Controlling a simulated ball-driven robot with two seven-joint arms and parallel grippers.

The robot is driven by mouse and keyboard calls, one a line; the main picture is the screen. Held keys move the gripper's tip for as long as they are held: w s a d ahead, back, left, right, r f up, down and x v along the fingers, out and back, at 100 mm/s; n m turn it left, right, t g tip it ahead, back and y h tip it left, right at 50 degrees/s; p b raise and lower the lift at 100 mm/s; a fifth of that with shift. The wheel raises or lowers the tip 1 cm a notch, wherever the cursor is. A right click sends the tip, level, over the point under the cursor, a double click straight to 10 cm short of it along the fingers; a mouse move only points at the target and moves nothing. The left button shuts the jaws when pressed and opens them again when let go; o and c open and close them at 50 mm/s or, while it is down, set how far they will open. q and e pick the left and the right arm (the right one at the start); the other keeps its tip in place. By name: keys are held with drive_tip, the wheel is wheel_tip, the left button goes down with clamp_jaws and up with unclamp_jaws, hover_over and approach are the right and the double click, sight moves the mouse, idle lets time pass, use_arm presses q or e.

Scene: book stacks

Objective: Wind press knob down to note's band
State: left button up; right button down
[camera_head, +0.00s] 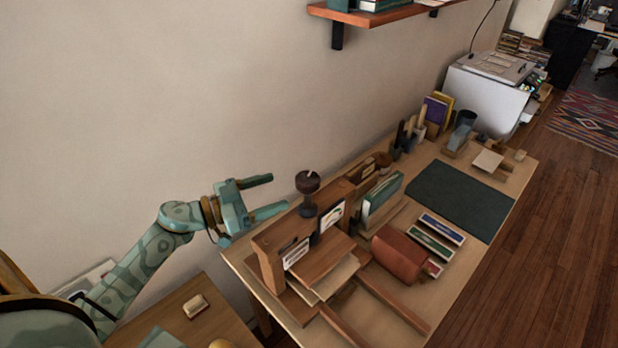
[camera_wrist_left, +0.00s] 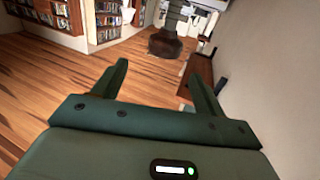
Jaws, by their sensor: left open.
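The press (camera_head: 275,270) is a wooden frame with boards at the near left end of the workbench. Its dark brown round knob (camera_head: 307,182) has a pale mark on top and sits on a dark post above the frame. A white note (camera_head: 295,253) with small print is on the frame's front; I cannot read it. A dial card with coloured bands (camera_head: 332,215) stands beside the post. My left gripper (camera_head: 280,192) is open and empty, just left of the knob and apart from it.
A red-brown book (camera_head: 398,257), a green book (camera_head: 382,198) upright and a dark green mat (camera_head: 460,198) are on the bench. Pen holders stand behind. The wall rises close behind the bench; a shelf (camera_head: 375,15) hangs above. A side table (camera_head: 190,325) is at lower left.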

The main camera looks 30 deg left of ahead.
sight(307, 177)
use_arm(q)
drive_tip(key=x, duration=0.4)
drive_tip(key=shift+w, duration=0.45)
drive_tip(key=x, duration=0.4)
drive_tip(key=shift+f, duration=0.1)
drive_tip(key=shift+w+d, duration=0.35)
drive_tip(key=shift+w, duration=0.15)
use_arm(e)
drive_tip(key=shift+w+a, duration=0.7)
drive_tip(key=shift+a, duration=0.2)
drive_tip(key=shift+d, duration=0.1)
use_arm(q)
drive_tip(key=c, duration=1)
use_arm(e)
drive_tip(key=shift+d, duration=0.3)
